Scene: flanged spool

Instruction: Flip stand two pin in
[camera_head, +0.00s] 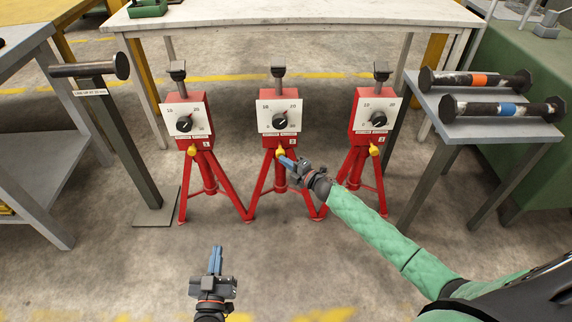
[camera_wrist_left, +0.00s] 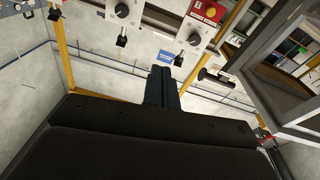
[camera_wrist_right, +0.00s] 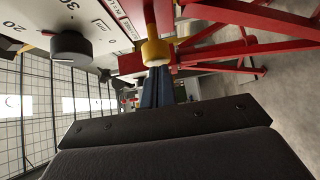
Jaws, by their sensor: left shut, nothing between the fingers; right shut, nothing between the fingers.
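Three red tripod stands, each with a white dial plate, stand in a row. The middle stand (camera_head: 279,118) has a yellow pin (camera_head: 281,153) low on its front. My right gripper (camera_head: 288,162) is shut and empty, its fingertips at this yellow pin. In the right wrist view, the yellow pin (camera_wrist_right: 156,48) is straight ahead of the shut blue fingertips (camera_wrist_right: 158,84), touching or nearly so. How deep the pin sits is hidden. My left gripper (camera_head: 215,260) is shut and empty, low in front of the stands. Its shut fingers (camera_wrist_left: 162,82) also show in the left wrist view.
The left stand (camera_head: 186,120) and right stand (camera_head: 374,118) also have yellow pins. A grey post (camera_head: 120,140) holds a dark bar at left. A grey side table (camera_head: 440,110) carries two spools, orange-banded (camera_head: 478,80) and blue-banded (camera_head: 505,109). Floor before the stands is free.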

